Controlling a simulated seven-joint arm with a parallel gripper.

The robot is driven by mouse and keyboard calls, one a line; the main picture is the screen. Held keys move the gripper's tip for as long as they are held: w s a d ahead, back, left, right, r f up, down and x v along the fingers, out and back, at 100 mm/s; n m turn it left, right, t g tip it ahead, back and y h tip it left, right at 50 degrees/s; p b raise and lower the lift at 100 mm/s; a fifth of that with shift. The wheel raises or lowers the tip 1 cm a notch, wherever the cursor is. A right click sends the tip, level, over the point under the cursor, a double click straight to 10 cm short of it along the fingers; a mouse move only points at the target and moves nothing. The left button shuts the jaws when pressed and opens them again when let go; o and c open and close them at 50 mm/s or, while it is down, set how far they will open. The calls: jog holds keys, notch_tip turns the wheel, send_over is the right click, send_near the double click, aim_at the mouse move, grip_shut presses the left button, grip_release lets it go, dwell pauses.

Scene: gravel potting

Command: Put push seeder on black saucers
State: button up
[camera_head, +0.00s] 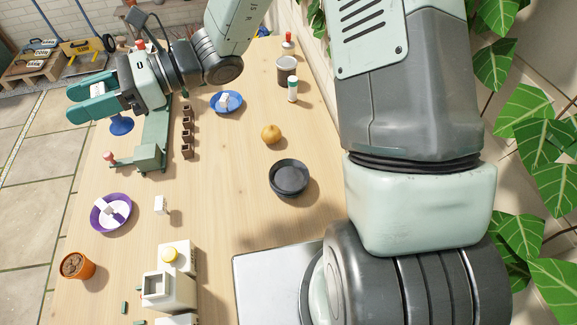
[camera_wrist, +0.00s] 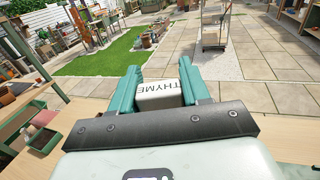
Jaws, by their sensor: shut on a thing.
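The black saucers (camera_head: 289,190) lie stacked on the wooden table, right of its middle, and look empty. My gripper (camera_head: 88,100) is at the far left of the table, well away from the saucers. Its teal fingers are shut on a white block marked THYME (camera_wrist: 160,95), which shows between them in the wrist view. A blue flared piece (camera_head: 121,125) shows just below the gripper; I cannot tell if they touch. I cannot pick out the push seeder with certainty.
A purple saucer (camera_head: 97,224) and a blue saucer (camera_head: 236,105) hold white blocks. A green stand (camera_head: 148,155), several dark small pots (camera_head: 187,137), an onion-like bulb (camera_head: 271,134), a terracotta pot (camera_head: 87,268) and a yellow-buttoned device (camera_head: 175,285) stand around. The table between pots and saucers is clear.

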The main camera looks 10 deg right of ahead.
jog(key=s+d+f+n+g+h, duration=0.3)
jog(key=s+f+n+g+h, duration=0.1)
jog(key=s+g, duration=0.15)
jog(key=s+d+f+n+g+h, duration=0.3)
jog(key=s+n+g, duration=0.1)
jog(key=s, duration=0.2)
jog(key=s+d+f+n+g+h, duration=0.1)
jog(key=s+d+f+n+h, duration=0.15)
jog(key=d+n+h, duration=0.35)
jog(key=s+d+f+n+g+h, duration=0.1)
jog(key=s+d+n+g+h, duration=0.15)
jog(key=d+h, duration=0.55)
jog(key=w+d+r+n+t+h, duration=0.3)
jog(key=w+d+n+t+h, duration=0.1)
jog(key=d+n+t+h, duration=0.25)
jog(key=w+d+r+n+t+h, duration=0.2)
jog(key=w+d+n+t+h, duration=0.1)
jog(key=d+n+t+h, duration=0.35)
jog(key=w+r+n+t, duration=0.8)
jog(key=w+r+t, duration=0.1)
jog(key=w+t, duration=0.25)
send_over(295, 171)
jog(key=shift+m+t, duration=0.25)
jog(key=shift+t, duration=0.1)
notch_tip(295, 171, down, 28)
jog(key=shift+r, duration=0.15)
